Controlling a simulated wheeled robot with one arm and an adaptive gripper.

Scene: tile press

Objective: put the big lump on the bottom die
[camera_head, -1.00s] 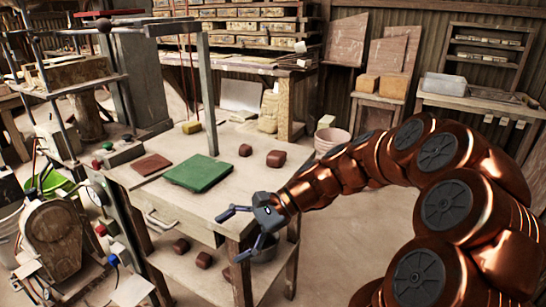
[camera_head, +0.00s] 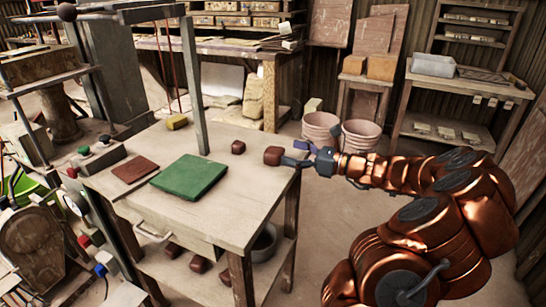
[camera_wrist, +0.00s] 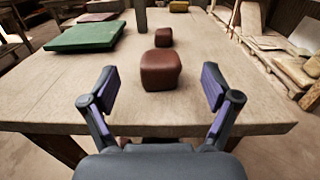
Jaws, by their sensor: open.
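The big lump (camera_head: 273,156) is a reddish-brown block of clay near the right edge of the table. In the wrist view the big lump (camera_wrist: 161,70) lies ahead of and between my open fingers. A smaller brown lump (camera_head: 238,147) sits just behind it; it also shows in the wrist view (camera_wrist: 164,38). My gripper (camera_head: 298,153) is open and empty at the table's right edge, with its fingers (camera_wrist: 160,95) pointing at the big lump.
A green slab (camera_head: 189,177) and a flat brown tile (camera_head: 135,168) lie on the table (camera_head: 240,205). A yellow block (camera_head: 177,122) and a grey upright post (camera_head: 196,90) are at the back. Two pink buckets (camera_head: 362,135) stand on the floor behind my arm.

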